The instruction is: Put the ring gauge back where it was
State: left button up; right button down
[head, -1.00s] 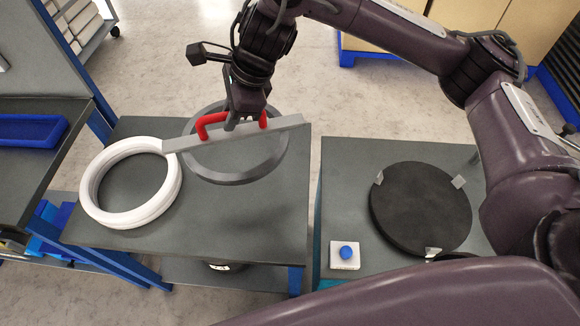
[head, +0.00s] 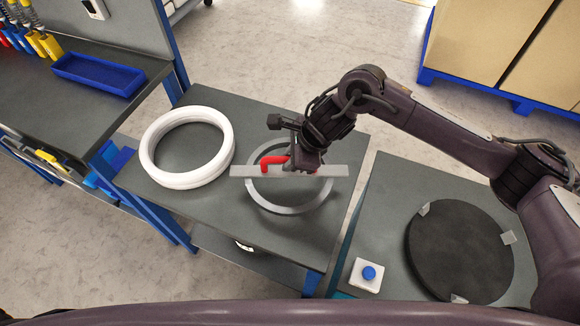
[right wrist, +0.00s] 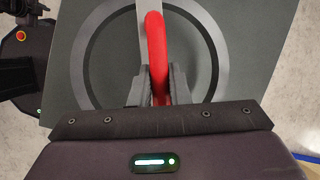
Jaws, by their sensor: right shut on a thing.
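The ring gauge is a grey ring (head: 262,200) crossed by a straight grey bar (head: 338,170) with a red handle (head: 270,160). My right gripper (head: 305,168) is shut on the red handle from above. In the right wrist view the handle (right wrist: 155,45) sits between the fingers of my gripper (right wrist: 152,88), and the grey ring (right wrist: 90,60) spreads around it. The gauge is low over the middle table (head: 215,215), right of a white ring (head: 150,165). I cannot tell whether it touches the tabletop. My left gripper is not in view.
A black round plate (head: 455,255) with light clamps lies on the right table (head: 385,215). A blue button on a white box (head: 367,283) stands at its front left. A blue tray (head: 98,75) is on the left bench. A gap separates the middle and right tables.

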notch_tip(320, 180, down, 4)
jog(key=shift+f, duration=0.2)
jog(key=shift+w+f, duration=0.1)
jog(key=shift+f, duration=0.15)
jog(key=c, duration=1.4)
grip_release()
jog(key=shift+o, duration=0.2)
